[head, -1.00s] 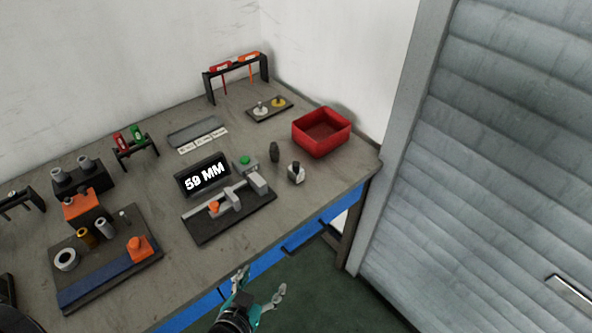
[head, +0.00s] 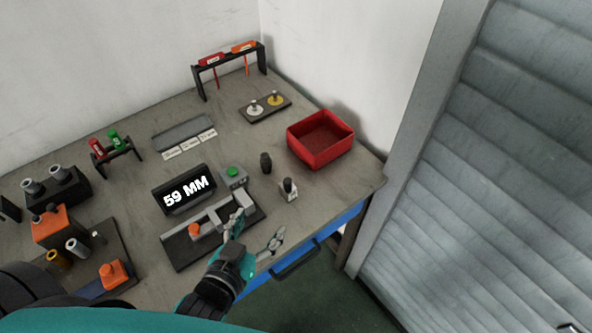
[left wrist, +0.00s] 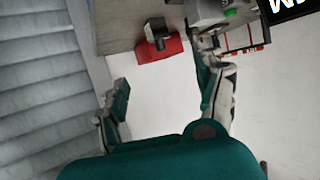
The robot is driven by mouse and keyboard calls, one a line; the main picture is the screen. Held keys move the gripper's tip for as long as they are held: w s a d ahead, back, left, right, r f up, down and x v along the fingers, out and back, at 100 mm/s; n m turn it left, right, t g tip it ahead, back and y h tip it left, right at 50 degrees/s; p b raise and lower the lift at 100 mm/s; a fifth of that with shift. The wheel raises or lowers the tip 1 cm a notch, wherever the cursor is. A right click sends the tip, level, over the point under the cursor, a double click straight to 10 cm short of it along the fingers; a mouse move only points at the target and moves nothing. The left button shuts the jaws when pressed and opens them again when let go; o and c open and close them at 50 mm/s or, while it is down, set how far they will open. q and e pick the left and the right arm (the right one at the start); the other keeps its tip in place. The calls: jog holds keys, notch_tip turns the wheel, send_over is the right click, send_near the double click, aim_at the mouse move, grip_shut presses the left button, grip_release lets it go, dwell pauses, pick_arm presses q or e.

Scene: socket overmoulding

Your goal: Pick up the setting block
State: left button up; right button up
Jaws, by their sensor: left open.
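The small pale block with a dark knob on top (head: 289,190), which I take for the setting block, stands upright near the table's front edge, left of the red bin. It also shows in the left wrist view (left wrist: 155,32), in front of the bin. My left gripper (head: 256,232) is open and empty, at the table's front edge, nearer the camera than the block and apart from it. One finger overlaps the right end of the gauge fixture (head: 186,256) in the picture; contact cannot be told. In the left wrist view the open fingers (left wrist: 162,75) are spread below the block.
A display reading 59 MM (head: 185,190) and a green-button box (head: 233,177) stand behind the fixture. A dark small part (head: 266,163) stands behind the block. The red bin (head: 320,140) is at the right. A blue drawer with a handle (head: 296,262) lies below the edge.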

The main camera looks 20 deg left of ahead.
pick_arm(q)
jog(key=w, duration=0.3)
jog(key=p, duration=0.2)
send_near(286, 187)
jog(key=x, duration=0.2)
jog(key=shift+w+r, duration=0.1)
jog(key=shift+w, duration=0.25)
jog(key=x, duration=0.2)
jog(key=shift+w+f, duration=0.2)
jog(key=shift+w, duration=0.05)
jog(key=shift+w+f, duration=0.2)
jog(key=shift+w, duration=0.2)
jog(key=shift+w+d+f, duration=0.1)
jog(key=shift+w, duration=0.2)
jog(key=p+x, duration=0.1)
jog(key=x, duration=0.2)
jog(key=shift+w+f, duration=0.3)
jog(key=shift+w, duration=0.05)
jog(key=shift+w+f, duration=0.15)
jog(key=shift+w, duration=0.1)
pick_arm(e)
jog(key=r, duration=0.1)
jog(key=s+r, duration=0.1)
jog(key=r, duration=0.1)
jog(key=shift+s, duration=0.1)
pick_arm(q)
jog(key=shift+s, duration=0.1)
jog(key=shift+c, duration=0.4)
pick_arm(e)
jog(key=shift+d, duration=0.1)
